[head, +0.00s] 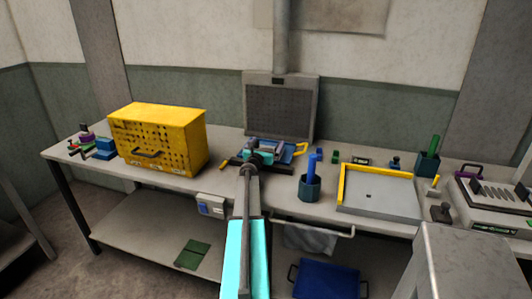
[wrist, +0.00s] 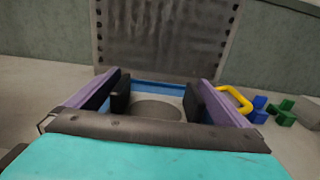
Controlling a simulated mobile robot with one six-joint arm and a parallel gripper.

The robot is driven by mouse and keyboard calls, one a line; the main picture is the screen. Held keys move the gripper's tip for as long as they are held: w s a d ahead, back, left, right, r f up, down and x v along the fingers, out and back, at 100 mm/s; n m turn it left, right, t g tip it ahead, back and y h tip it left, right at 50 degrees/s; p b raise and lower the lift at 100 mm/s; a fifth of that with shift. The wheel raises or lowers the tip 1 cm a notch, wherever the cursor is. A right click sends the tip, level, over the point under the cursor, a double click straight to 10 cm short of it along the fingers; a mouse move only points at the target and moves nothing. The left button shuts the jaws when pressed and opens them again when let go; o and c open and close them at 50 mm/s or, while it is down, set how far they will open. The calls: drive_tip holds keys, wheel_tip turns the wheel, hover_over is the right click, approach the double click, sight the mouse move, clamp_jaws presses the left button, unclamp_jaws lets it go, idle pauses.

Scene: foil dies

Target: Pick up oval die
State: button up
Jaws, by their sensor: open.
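I cannot make out for certain which piece is the oval die. In the wrist view a flat grey rounded shape (wrist: 157,111) lies beyond and between my fingers, inside a blue frame (wrist: 160,86); I cannot tell whether it is the die or part of the press. My gripper (wrist: 158,98) has purple fingers with dark pads, spread apart with nothing held between them. In the head view my gripper (head: 266,150) is over the blue press-like device on the bench, and my arm hides part of it. Small blue (wrist: 259,109) and green (wrist: 284,113) pieces stand to the right.
A yellow handle (wrist: 236,99) sticks out right of my gripper. A perforated grey panel (head: 282,108) stands behind. A yellow cabinet (head: 158,138) is left; a dark cup (head: 309,189) with a blue rod and a yellow-edged tray (head: 378,199) are right.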

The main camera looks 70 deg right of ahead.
drive_tip(key=shift+c, duration=0.3)
drive_tip(key=c, duration=1)
drive_tip(key=shift+c, duration=0.2)
drive_tip(key=shift+r, duration=0.1)
wheel_tip(320, 180, up, 18)
drive_tip(key=p, duration=0.2)
idle(0.4)
